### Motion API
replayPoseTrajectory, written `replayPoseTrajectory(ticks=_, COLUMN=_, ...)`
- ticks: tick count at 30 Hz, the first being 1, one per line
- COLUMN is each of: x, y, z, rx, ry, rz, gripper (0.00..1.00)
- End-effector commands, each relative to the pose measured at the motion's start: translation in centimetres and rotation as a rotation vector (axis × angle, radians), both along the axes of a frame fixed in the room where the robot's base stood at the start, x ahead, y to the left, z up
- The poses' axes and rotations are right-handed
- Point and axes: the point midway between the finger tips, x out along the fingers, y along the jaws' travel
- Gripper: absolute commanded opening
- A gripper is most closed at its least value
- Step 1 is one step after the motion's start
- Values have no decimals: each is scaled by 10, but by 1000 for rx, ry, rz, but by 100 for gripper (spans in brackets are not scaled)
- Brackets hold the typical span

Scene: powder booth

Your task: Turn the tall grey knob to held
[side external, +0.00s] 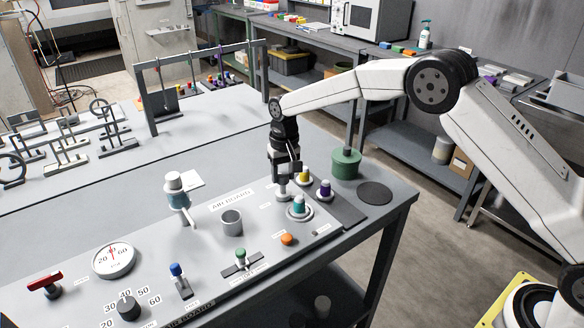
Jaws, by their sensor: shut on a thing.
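My gripper (284,181) points down at the far right part of the air board (205,262). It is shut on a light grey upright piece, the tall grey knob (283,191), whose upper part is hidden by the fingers. The small labels beside it are too small to read, so I cannot tell which mark the knob points to. A teal-topped knob (299,205) on a round grey base stands just in front and to the right of it.
A yellow-topped knob (304,175) and a purple-topped knob (325,188) stand close right of my gripper. A wide grey cylinder (232,223) stands to the left. A green canister (345,163) is behind at right. A gauge (113,260) and red handle (44,282) sit far left.

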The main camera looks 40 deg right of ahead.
Motion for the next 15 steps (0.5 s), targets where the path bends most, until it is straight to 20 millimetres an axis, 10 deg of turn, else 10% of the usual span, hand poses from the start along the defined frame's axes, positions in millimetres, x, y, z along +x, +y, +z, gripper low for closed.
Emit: replayPoseTrajectory(ticks=15, x=0, y=1, z=0, rx=0, ry=-1, rz=-486, gripper=0)
